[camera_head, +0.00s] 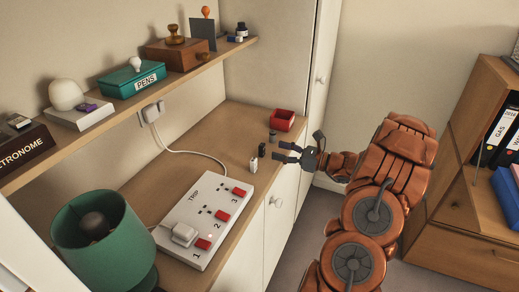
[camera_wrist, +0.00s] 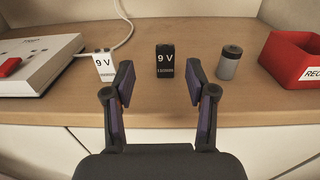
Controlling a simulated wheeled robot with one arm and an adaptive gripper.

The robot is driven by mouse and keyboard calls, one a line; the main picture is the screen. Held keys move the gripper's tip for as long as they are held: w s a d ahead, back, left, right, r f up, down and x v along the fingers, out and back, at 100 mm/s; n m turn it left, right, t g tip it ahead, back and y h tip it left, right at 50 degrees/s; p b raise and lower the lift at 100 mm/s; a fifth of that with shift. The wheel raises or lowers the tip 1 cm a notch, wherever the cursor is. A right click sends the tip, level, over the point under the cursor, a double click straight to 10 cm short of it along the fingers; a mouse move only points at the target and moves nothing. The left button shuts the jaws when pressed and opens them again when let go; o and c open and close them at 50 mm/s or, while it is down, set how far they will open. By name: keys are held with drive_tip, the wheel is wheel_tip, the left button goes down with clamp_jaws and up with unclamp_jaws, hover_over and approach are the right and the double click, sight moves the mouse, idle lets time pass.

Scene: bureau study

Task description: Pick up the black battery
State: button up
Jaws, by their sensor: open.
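The black battery (camera_wrist: 165,60) is a block marked 9 V and stands upright on the wooden desk top. In the wrist view it shows beyond the fingertips, between the two fingers and slightly right of their middle. My gripper (camera_wrist: 160,82) is open and empty, with its fingers apart and not touching the battery. In the head view my gripper (camera_head: 281,151) reaches in over the desk's front edge from the right. The black battery (camera_head: 262,150) shows there as a small dark block just left of the fingertips.
A white 9 V battery (camera_wrist: 104,66) stands left of the black one, and a grey cylindrical battery (camera_wrist: 229,63) stands right. A red box (camera_wrist: 285,66) is farther right. A white power strip (camera_head: 203,222) lies left along the desk. A shelf (camera_head: 128,112) hangs above.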

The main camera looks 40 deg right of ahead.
sight(264, 145)
drive_tip(key=shift+w, duration=0.45)
drive_tip(key=shift+p+x, duration=1.45)
drive_tip(key=shift+x, duration=1.95)
clamp_jaws()
